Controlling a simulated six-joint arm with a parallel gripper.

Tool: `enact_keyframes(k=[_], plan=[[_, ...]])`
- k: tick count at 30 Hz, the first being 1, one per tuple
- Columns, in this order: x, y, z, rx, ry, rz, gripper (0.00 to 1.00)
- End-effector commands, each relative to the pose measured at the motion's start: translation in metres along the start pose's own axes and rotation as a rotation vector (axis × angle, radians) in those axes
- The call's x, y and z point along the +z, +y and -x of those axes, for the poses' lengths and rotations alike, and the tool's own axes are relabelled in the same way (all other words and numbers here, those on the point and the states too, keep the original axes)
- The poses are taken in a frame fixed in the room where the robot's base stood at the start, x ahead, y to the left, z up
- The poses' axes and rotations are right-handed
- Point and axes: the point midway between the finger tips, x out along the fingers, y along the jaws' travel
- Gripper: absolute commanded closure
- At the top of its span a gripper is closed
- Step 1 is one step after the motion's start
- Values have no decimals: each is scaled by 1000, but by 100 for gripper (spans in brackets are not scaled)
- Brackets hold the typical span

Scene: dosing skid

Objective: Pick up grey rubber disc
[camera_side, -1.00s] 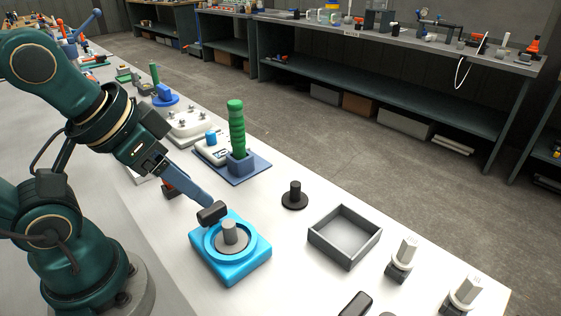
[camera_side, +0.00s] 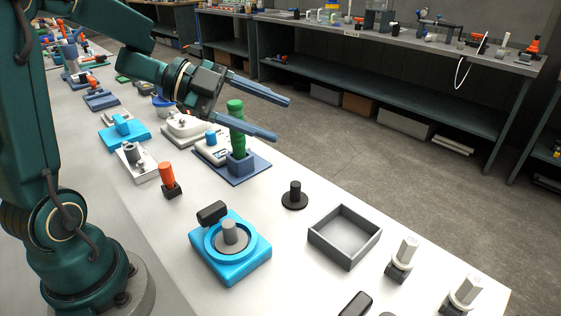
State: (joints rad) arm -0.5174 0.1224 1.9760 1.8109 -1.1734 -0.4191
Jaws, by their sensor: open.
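A grey disc with a short upright grey post (camera_side: 230,235) sits in the round recess of a bright blue square block (camera_side: 228,274). I take it for the grey rubber disc. A dark handle-like piece (camera_side: 211,212) stands at the block's back left corner. My gripper (camera_side: 281,119) is open and empty, high over the bench, with its two fingers spread and pointing right. It is above and well away from the disc. In the picture the fingers overlap the top of a green ribbed column (camera_side: 237,141); I cannot tell the gap between them.
A black disc with a knob (camera_side: 294,199) and an open grey tray (camera_side: 344,237) lie right of the blue block. A red-orange peg (camera_side: 167,176) stands to its left. Two pale hex posts stand at the right front. White bench surface is free between them.

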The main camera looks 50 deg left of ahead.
Motion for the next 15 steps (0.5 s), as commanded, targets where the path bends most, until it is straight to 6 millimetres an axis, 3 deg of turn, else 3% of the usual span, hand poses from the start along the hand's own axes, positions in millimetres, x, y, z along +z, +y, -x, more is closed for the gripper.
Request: enact_keyframes(k=[1, 7, 10, 15], plan=[[18, 20, 9, 100, 21, 49, 36], [60, 94, 63, 431, 130, 281, 36], [76, 116, 84, 493, 160, 384, 36], [97, 130, 95, 459, 169, 497, 36]])
